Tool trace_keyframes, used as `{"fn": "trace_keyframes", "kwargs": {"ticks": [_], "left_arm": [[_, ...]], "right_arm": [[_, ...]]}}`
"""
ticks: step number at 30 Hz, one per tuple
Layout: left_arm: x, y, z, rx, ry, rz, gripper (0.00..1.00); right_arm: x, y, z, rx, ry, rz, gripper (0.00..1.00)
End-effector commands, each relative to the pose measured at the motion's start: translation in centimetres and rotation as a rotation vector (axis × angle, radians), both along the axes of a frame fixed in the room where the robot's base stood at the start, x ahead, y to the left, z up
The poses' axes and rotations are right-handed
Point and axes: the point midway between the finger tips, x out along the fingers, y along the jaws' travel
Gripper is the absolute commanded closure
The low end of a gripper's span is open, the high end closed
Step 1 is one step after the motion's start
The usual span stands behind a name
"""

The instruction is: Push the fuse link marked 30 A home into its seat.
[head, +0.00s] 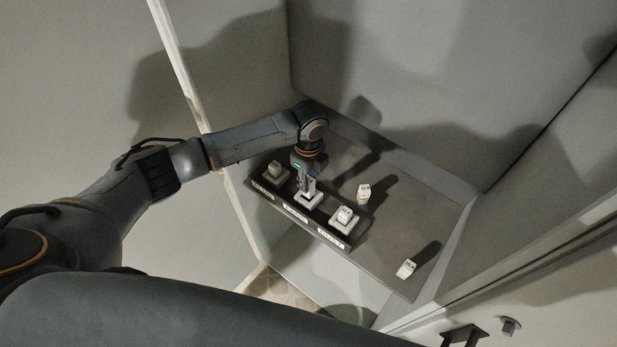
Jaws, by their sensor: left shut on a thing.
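A dark strip (320,228) with white labels along its front bears three pale seats in a row. My left gripper (308,192) points down at the middle seat (309,203) and is shut on a fuse link there, mostly hidden by the fingers. I cannot tell how deep that link sits. A pale block-like link (276,170) stands in the left seat and another (345,214) in the right seat. Two loose white links, one upright (364,192) and one near the front right edge (406,268), are off the strip. The markings are too small to read, so I cannot tell which is 30 A. My right gripper is out of view.
The grey shelf (400,225) lies between cabinet walls at the back, left and right. It is clear between the two loose links. The cabinet's pale left edge post (178,62) stands close behind my left arm.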

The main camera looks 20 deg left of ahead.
Motion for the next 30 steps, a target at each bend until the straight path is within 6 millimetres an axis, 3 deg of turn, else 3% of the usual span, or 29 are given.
{"fn": "trace_keyframes", "kwargs": {"ticks": [4, 30], "left_arm": [[0.0, 0.0, 0.0, 0.0, 0.0, 0.0, 1.0], [0.1, 0.1, 0.0, 0.0, 0.0, 0.0, 1.0]], "right_arm": [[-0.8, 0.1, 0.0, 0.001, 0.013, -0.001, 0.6], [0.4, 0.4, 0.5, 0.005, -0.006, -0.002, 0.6]]}}
